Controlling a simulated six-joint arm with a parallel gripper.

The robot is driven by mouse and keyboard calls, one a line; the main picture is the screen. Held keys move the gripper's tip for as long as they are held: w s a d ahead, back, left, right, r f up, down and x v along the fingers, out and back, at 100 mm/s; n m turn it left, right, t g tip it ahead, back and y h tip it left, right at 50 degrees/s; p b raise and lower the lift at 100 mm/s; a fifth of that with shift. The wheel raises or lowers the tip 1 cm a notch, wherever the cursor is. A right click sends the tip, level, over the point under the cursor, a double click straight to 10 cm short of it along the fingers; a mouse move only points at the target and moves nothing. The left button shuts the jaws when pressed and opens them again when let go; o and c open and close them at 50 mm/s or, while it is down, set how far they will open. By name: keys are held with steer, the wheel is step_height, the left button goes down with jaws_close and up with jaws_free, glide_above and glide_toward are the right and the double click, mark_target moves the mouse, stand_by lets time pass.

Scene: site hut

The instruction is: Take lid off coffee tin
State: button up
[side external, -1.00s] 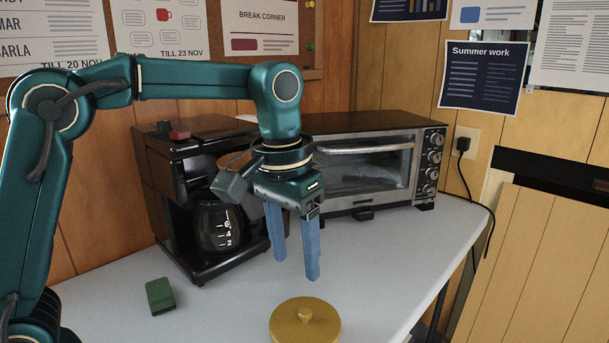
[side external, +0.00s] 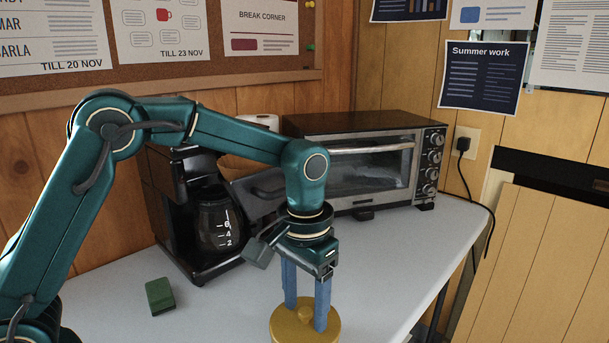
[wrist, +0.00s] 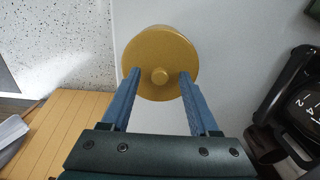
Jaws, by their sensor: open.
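The coffee tin's round mustard-yellow lid (side external: 284,326) is at the lower front of the table in the side view, with the tin body below it out of clear sight. In the wrist view the lid (wrist: 160,48) lies ahead, with its small round knob (wrist: 160,75) between my fingertips. My gripper (side external: 306,318) points down over the lid with its blue fingers apart. In the wrist view my gripper (wrist: 158,75) is open, one finger on each side of the knob, with gaps to it. I cannot tell whether the fingertips touch the lid.
A coffee maker with a glass jug (side external: 219,225) stands behind to the left, next to a toaster oven (side external: 370,165). A small green block (side external: 160,296) lies at the left. The white table (side external: 395,265) is clear right of the tin, up to its edge.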

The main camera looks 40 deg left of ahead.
jaws_close()
steer(key=shift+r, duration=0.15)
step_height(320, 180, up, 10)
steer(key=s+a+f, duration=0.2)
steer(key=s+a, duration=0.2)
steer(key=s, duration=0.1)
steer(key=r, duration=0.2)
glide_above(305, 311)
steer(key=shift+f, duration=0.15)
stand_by(0.8)
